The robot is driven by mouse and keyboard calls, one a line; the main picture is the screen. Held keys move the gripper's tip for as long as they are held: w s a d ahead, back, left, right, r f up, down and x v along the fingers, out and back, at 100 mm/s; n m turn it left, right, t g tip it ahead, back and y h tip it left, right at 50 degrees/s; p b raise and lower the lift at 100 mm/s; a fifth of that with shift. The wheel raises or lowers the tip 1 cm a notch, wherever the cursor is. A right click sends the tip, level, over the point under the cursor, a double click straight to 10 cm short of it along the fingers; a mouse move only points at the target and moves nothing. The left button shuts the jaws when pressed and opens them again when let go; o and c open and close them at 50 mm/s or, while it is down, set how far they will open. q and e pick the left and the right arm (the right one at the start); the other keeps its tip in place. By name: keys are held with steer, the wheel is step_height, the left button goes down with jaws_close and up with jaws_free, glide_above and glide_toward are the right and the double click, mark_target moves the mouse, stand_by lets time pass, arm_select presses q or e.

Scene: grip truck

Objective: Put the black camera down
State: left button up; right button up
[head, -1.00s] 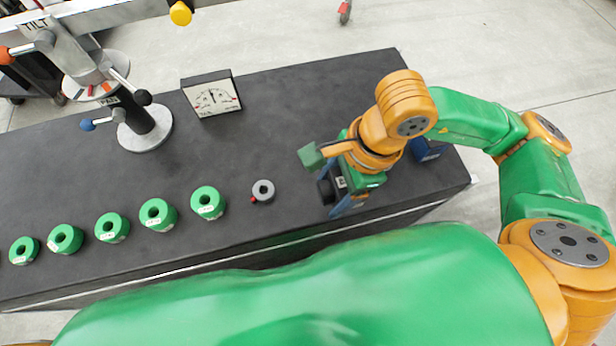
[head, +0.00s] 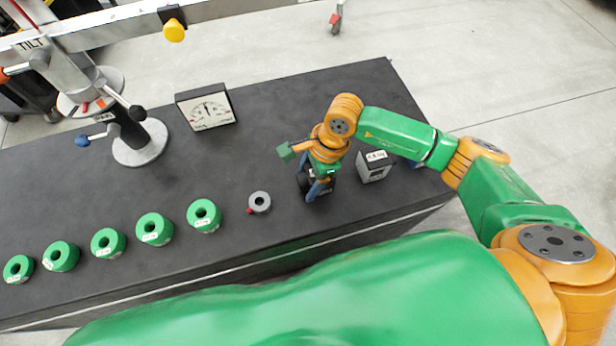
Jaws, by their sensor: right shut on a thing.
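My right gripper (head: 318,188) is over the right half of the black bench, seen from above, and it is shut on the black camera (head: 304,182). Only a dark, round part of the camera shows at the left of the fingers; the rest is hidden by the gripper. The camera is close to the bench top, but I cannot tell whether it touches it. My left gripper is not in view.
A grey box with a white label (head: 374,168) stands right of the gripper. A grey ring (head: 259,202) lies to its left, then a row of several green rings (head: 204,214). A dial meter (head: 207,108) stands behind. The bench (head: 270,130) is clear between meter and gripper.

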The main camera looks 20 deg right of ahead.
steer(key=o, duration=1)
steer(key=shift+c, duration=0.2)
steer(key=shift+r, duration=0.2)
steer(key=v, duration=1.2)
steer(key=shift+f, duration=0.1)
steer(key=shift+s, duration=0.1)
